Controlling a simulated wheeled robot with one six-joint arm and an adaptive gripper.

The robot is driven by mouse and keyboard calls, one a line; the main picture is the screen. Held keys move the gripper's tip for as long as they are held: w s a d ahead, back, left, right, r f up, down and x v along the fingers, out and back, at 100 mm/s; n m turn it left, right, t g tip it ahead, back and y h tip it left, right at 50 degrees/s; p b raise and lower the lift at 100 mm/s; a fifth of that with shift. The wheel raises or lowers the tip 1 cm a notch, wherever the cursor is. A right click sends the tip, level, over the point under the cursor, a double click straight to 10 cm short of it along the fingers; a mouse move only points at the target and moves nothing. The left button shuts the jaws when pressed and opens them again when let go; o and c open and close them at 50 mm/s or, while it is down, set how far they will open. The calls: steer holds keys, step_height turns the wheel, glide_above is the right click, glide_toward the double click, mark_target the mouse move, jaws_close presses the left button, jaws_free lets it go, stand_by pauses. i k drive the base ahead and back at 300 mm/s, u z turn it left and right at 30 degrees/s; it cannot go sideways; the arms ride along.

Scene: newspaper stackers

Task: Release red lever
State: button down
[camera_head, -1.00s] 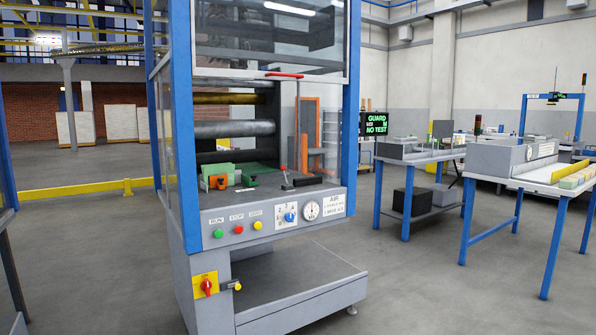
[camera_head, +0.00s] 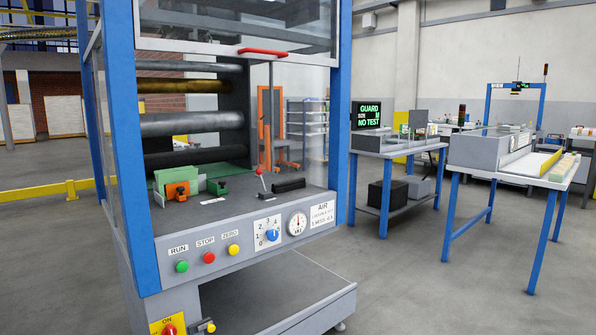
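A small lever with a red knob (camera_head: 259,171) stands on the grey deck (camera_head: 235,204) of the blue-framed machine, tilted slightly left. Its thin stem rises from the deck just left of a black bar-shaped handle (camera_head: 289,185). A separate red bar handle (camera_head: 263,51) is on the lower edge of the raised clear guard (camera_head: 200,35). My gripper is not in view.
The front panel has a green button (camera_head: 182,266), a red button (camera_head: 208,257), a yellow button (camera_head: 233,250), a blue dial (camera_head: 272,235) and a gauge (camera_head: 297,223). Orange (camera_head: 177,191) and green (camera_head: 219,187) clamps sit on the deck. Floor (camera_head: 400,285) is open at right.

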mark_target(259, 170)
steer(key=u, duration=0.05)
steer(key=i, duration=1.2)
steer(key=u, duration=0.7)
